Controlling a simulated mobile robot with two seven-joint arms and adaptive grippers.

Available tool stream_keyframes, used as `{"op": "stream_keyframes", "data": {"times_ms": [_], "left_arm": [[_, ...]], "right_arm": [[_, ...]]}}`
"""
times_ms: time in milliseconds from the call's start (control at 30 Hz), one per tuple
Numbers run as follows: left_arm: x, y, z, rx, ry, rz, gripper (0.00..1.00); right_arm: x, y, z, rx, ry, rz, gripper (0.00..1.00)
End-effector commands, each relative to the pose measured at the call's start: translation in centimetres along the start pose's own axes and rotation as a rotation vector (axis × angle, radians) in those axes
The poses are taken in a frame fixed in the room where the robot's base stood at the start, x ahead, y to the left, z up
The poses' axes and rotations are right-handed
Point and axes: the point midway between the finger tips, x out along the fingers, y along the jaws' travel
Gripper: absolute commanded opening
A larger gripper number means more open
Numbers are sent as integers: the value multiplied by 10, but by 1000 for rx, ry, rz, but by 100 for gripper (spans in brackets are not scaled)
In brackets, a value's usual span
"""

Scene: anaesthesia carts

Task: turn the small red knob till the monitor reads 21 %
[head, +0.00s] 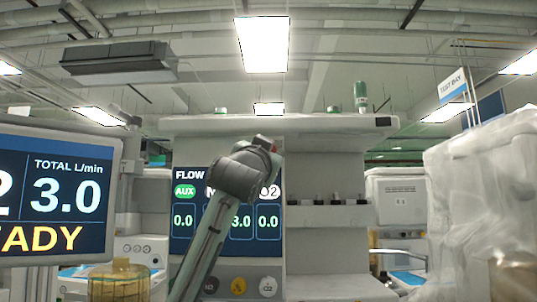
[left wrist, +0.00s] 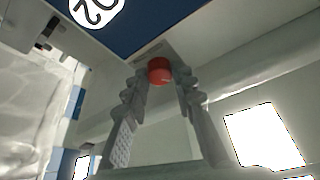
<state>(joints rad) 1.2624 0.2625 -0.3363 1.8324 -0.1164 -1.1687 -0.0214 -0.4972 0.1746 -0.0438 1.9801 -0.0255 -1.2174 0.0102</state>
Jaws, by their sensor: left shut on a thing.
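The small red knob (left wrist: 159,70) shows in the left wrist view between the two fingertips of my left gripper (left wrist: 160,78), which is shut on it. In the head view my left gripper (head: 265,150) is raised in front of the flow screen (head: 182,240) and hides part of it. The monitor (head: 68,190) at the left edge reads TOTAL 3.0 L/min, with a cut-off "2" and the end of a yellow word, "ADY". The percent reading is not fully in view. My right gripper is not in view.
The flow screen shows AUX 0.0, 3.0 and O2 0.0. A white shelf unit (head: 325,222) stands right of it. A sheet-wrapped bulky object (head: 480,200) fills the right side. An amber canister (head: 119,283) stands at the lower left.

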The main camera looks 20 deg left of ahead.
Motion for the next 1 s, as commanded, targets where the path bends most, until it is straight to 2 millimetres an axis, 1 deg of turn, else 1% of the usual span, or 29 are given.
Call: {"op": "stream_keyframes", "data": {"times_ms": [300,333,400,667,767,867,1000], "left_arm": [[0,1,1,-1,-3,1,0],[0,1,1,-1,-3,1,27],[0,1,1,-1,-2,1,34],[0,0,0,0,-1,0,34],[-5,1,0,-1,1,1,34],[-17,0,-1,-1,1,1,34],[-45,-5,-11,-2,4,0,34]], "right_arm": [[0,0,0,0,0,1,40],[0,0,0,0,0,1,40],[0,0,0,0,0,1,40],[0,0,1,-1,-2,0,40],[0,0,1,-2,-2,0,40],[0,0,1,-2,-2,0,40],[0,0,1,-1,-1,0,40]]}}
